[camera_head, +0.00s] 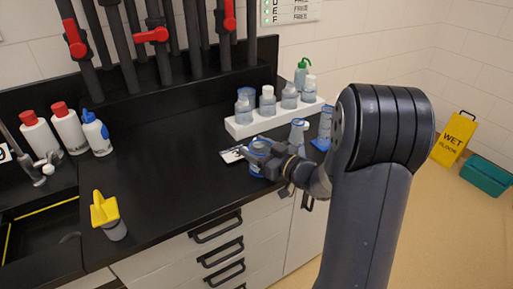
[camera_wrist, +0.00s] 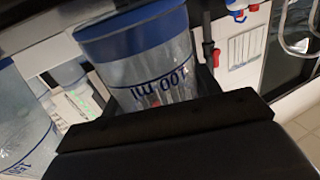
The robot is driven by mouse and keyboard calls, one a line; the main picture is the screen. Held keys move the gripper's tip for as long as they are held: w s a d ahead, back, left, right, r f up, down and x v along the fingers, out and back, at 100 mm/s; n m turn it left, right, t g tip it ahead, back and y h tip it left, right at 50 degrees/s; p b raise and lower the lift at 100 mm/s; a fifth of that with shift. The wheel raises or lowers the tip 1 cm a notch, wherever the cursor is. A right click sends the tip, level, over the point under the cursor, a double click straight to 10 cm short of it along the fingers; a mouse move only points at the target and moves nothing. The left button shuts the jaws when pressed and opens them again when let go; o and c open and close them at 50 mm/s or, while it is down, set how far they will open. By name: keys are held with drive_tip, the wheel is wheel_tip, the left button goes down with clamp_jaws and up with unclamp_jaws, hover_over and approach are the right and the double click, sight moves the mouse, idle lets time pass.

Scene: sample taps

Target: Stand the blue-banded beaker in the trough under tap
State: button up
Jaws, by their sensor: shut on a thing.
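The blue-banded beaker (camera_head: 258,147) is at my gripper (camera_head: 273,163), over the right part of the black counter. In the wrist view the clear beaker (camera_wrist: 145,65) fills the upper middle, with a wide blue band and a blue "100 ml" mark. My gripper's dark jaw (camera_wrist: 165,120) lies across it, and my gripper is shut on it. Whether the beaker's base touches the counter is hidden. The taps are dark pipes with red handles (camera_head: 150,35) at the back left. A dark ledge (camera_head: 150,88) runs beneath them; I cannot tell whether it is the trough.
A white rack (camera_head: 238,130) with several bottles stands behind the beaker. A flask (camera_head: 297,132) and a blue-based cylinder (camera_head: 325,125) stand to the right. White bottles (camera_head: 68,128) and a yellow-topped object (camera_head: 106,215) are left, near a sink (camera_head: 40,240). The counter's middle is clear.

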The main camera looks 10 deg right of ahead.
drive_tip(key=shift+f, duration=0.25)
drive_tip(key=o, duration=1)
drive_tip(key=shift+r, duration=0.1)
drive_tip(key=shift+c, duration=0.2)
